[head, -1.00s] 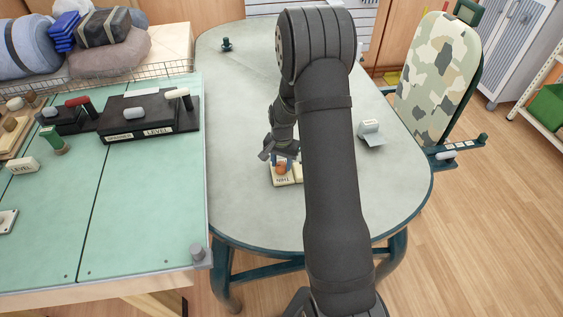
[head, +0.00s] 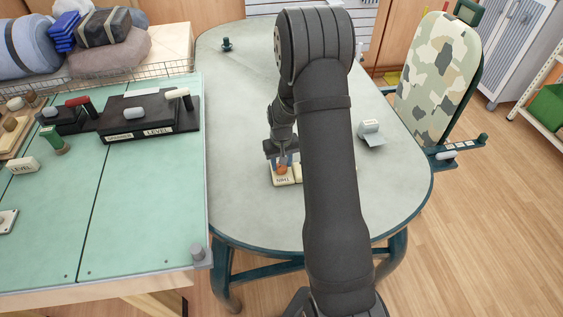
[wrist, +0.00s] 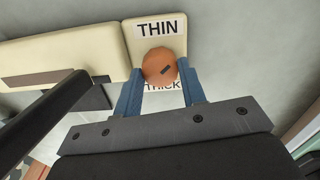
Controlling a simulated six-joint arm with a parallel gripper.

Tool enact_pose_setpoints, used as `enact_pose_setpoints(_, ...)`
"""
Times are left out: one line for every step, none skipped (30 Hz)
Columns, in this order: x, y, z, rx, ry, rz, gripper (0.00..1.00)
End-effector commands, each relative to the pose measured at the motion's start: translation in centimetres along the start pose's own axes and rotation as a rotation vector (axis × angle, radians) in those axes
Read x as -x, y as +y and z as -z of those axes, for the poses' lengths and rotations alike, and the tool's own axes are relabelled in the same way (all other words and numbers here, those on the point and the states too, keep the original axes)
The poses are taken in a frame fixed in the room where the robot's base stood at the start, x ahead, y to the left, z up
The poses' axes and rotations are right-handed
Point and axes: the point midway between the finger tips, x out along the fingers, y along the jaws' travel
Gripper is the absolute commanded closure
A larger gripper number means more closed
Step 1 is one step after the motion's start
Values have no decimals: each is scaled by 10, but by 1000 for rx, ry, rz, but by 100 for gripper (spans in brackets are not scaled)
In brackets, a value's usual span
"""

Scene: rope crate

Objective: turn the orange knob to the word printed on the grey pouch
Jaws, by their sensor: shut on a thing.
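The orange knob (wrist: 155,60) sits on a cream plate (wrist: 178,22), with THIN printed above it and Thick below it in the wrist view. A short dark mark on the knob lies right of and slightly below its middle, tilted. My gripper (wrist: 161,69) has its blue fingers on either side of the knob, shut on it. In the head view the knob (head: 282,169) shows under my gripper (head: 282,162), and the plate's THIN label reads upside down. A greyish lumpy bag (head: 112,57) lies at the back left; I cannot tell whether it is the pouch, and no word on it is readable.
A cream block (wrist: 60,55) with a brown strip adjoins the knob plate. The grey oval table (head: 245,210) is mostly clear around it. A small white block (head: 369,126) on a grey piece stands to the right. A green workbench (head: 140,225) with switch boxes is left.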

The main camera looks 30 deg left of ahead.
Motion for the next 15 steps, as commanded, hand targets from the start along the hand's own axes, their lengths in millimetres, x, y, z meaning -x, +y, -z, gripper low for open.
enact_pose_setpoints(0, 0, 0, 15, 0, 0, 85)
enact_pose_setpoints(0, 0, 0, 23, 0, -1, 85)
enact_pose_setpoints(0, 0, 0, 32, 0, -1, 85)
enact_pose_setpoints(0, 0, 0, 39, 0, -1, 85)
enact_pose_setpoints(0, 0, 0, 44, 0, -1, 85)
enact_pose_setpoints(0, 0, 0, 49, 0, -1, 85)
enact_pose_setpoints(0, 0, 0, 52, 0, -1, 85)
enact_pose_setpoints(0, 0, 0, 54, 0, -1, 85)
enact_pose_setpoints(0, 0, 0, 57, 0, -1, 85)
enact_pose_setpoints(0, 0, 0, 58, 0, -2, 85)
enact_pose_setpoints(0, 0, 0, 59, 0, -2, 85)
enact_pose_setpoints(0, 0, 0, 60, 0, -2, 85)
enact_pose_setpoints(0, 0, 0, 60, 0, -2, 85)
enact_pose_setpoints(0, 0, 0, 60, 0, -2, 85)
enact_pose_setpoints(0, 0, 0, 60, 0, -2, 85)
